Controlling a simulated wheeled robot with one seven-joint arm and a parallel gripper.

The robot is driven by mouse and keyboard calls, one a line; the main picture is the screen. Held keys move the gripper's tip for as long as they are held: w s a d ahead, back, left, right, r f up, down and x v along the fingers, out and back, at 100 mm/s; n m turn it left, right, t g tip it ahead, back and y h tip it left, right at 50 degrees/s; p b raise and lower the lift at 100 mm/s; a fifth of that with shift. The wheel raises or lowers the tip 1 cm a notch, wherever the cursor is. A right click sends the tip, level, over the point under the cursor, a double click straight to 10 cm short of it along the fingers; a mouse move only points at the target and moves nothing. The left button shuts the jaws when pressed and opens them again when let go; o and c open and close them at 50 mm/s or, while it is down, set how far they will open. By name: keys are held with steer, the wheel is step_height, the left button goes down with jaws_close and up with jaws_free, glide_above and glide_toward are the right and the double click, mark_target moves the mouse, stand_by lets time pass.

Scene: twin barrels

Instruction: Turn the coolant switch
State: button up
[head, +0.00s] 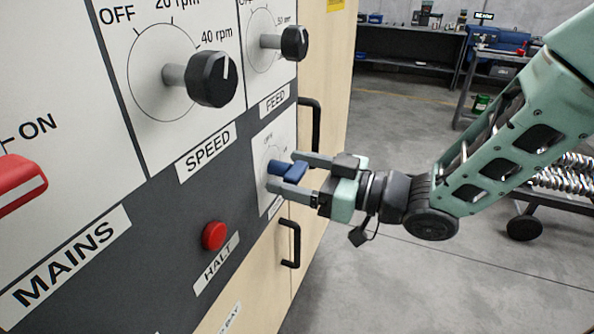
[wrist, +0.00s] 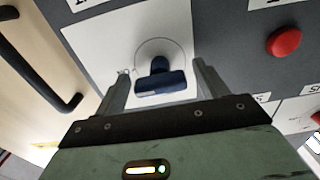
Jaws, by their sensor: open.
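The coolant switch (head: 287,170) is a dark blue bar handle on a white plate, low on the right part of the panel. In the wrist view the blue handle (wrist: 160,80) stands out from the plate inside a thin printed circle. My gripper (head: 291,173) is open, with one finger on each side of the handle. In the wrist view my gripper (wrist: 160,85) shows a gap between each finger and the handle. The plate's label is partly hidden by my lower finger in the head view.
The red HALT button (head: 214,236) is left below the switch. The SPEED knob (head: 212,79), FEED knob (head: 294,43) and red MAINS handle (head: 18,184) are on the same panel. Black door handles (head: 291,243) stick out nearby. The floor (head: 390,290) right of the cabinet is clear.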

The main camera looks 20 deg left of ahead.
steer(key=c, duration=1)
steer(key=shift+f+b, duration=0.15)
steer(key=shift+b, duration=0.4)
steer(key=n+b, duration=0.3)
steer(key=b, duration=0.1)
steer(key=shift+f, duration=0.2)
steer(key=n+b, duration=0.5)
steer(key=b, duration=0.3)
steer(key=n+b, duration=0.5)
steer(key=b, duration=0.2)
steer(key=shift+n+b, duration=0.3)
steer(key=shift+n, duration=0.1)
steer(key=n+b, duration=0.4)
steer(key=shift+r, duration=0.2)
steer(key=shift+r+b, duration=0.1)
steer(key=shift+b, duration=0.3)
steer(key=o, duration=1)
